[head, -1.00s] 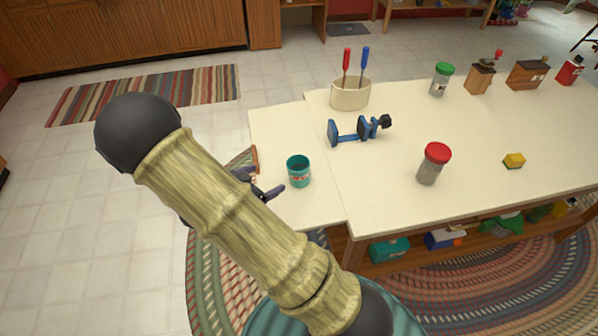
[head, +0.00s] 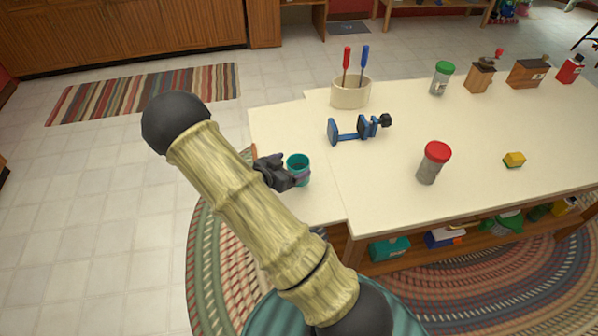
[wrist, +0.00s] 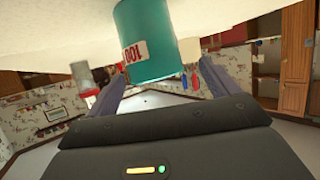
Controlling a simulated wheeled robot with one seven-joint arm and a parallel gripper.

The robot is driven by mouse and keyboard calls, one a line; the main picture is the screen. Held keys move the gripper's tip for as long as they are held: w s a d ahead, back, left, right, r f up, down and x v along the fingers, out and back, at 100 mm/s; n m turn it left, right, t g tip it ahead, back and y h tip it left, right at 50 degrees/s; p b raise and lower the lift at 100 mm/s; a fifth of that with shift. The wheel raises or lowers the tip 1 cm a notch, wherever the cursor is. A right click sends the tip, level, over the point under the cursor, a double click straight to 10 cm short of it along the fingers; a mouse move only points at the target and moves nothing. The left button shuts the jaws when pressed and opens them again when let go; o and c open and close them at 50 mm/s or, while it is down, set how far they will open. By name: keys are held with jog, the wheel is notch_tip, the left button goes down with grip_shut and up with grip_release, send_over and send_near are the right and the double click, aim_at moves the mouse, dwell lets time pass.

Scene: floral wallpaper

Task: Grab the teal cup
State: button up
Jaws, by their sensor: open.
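The teal cup (head: 298,163) stands upright on the near-left part of the white table. My gripper (head: 297,177) is at the cup's left side, with a finger showing along the cup's near side. In the wrist view the cup (wrist: 155,40) fills the upper middle, with a white and red label on it. My gripper (wrist: 162,82) is open there, with one finger on each side of the cup. I cannot tell whether the fingers touch it. The cup's far side is hidden.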

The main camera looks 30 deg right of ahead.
aim_at(305, 161)
jog(key=shift+d, duration=0.15)
jog(key=x, duration=0.5)
jog(key=shift+s+d+f, duration=0.1)
jog(key=shift+s+d, duration=0.05)
jog(key=shift+s, duration=0.05)
dwell(0.5)
jog(key=c, duration=1.1)
notch_tip(305, 161, up, 10)
jog(key=shift+r+p, duration=0.1)
jog(key=shift+p, duration=0.35)
